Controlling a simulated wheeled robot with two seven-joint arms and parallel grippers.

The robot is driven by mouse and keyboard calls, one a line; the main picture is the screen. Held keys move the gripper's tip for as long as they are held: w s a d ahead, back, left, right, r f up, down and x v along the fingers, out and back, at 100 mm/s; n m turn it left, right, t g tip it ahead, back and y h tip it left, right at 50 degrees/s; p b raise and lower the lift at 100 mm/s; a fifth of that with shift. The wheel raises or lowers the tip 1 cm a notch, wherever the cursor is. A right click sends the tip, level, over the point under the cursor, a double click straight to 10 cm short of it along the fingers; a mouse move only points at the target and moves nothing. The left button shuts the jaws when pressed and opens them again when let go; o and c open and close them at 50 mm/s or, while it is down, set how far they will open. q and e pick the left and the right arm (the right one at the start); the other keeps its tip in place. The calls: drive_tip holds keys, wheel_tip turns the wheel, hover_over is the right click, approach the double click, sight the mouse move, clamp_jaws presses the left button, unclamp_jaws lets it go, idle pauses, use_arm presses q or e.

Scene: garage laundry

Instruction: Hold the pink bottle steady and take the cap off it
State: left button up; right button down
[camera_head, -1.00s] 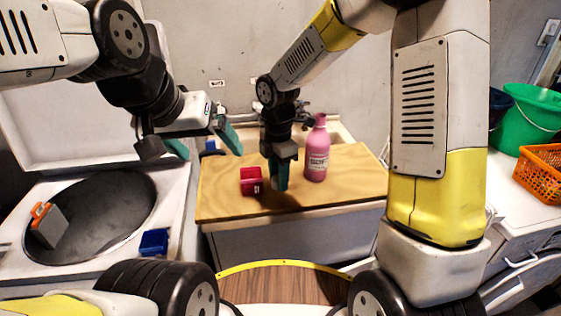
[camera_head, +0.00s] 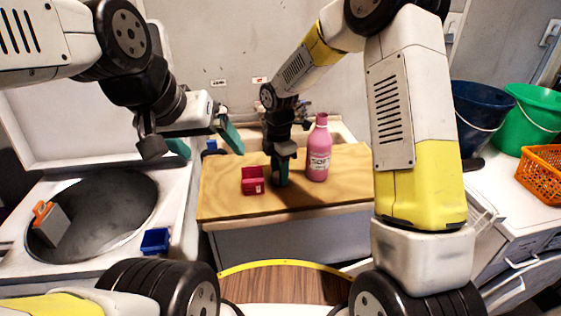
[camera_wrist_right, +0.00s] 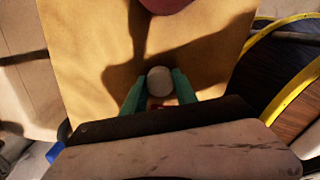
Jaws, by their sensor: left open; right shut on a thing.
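The pink bottle (camera_head: 318,157) stands upright on the wooden board with a pink top; a part of it also shows at the top edge of the right wrist view (camera_wrist_right: 168,4). My right gripper (camera_head: 281,180) points down just left of the bottle, apart from it. In the right wrist view its teal fingers (camera_wrist_right: 160,92) are shut on a pale round thing (camera_wrist_right: 160,80); I cannot tell what it is. My left gripper (camera_head: 208,143) is open and empty, up and to the left of the board, away from the bottle.
A red box (camera_head: 252,187) is on the wooden board (camera_head: 225,200), left of my right gripper. The board's right part is clear. At left are a drum opening (camera_head: 100,215) and a blue box (camera_head: 155,241). Buckets (camera_head: 535,115) and an orange basket (camera_head: 543,172) stand at right.

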drive_tip(key=shift+f, duration=0.15)
drive_tip(key=c, duration=1)
unclamp_jaws()
drive_tip(key=shift+o, duration=0.2)
drive_tip(key=s+d+r+m+t, duration=0.1)
drive_tip(key=d+r+m, duration=0.1)
drive_tip(key=r, duration=0.7)
drive_tip(key=s+d+r+m, duration=0.2)
drive_tip(key=r, duration=0.6)
drive_tip(key=s+d+r+m+t+y, duration=0.1)
drive_tip(key=s+d+r+m+t, duration=0.1)
drive_tip(key=s+d+m, duration=0.4)
drive_tip(key=s+d+r+m+t+y, duration=0.1)
drive_tip(key=s+d+r+m+t, duration=0.2)
drive_tip(key=s+m, duration=1)
drive_tip(key=d+r, duration=0.1)
drive_tip(key=d, duration=0.2)
drive_tip(key=shift+d+r+m, duration=0.2)
drive_tip(key=shift+r+m, duration=0.05)
drive_tip(key=shift+m, duration=0.15)
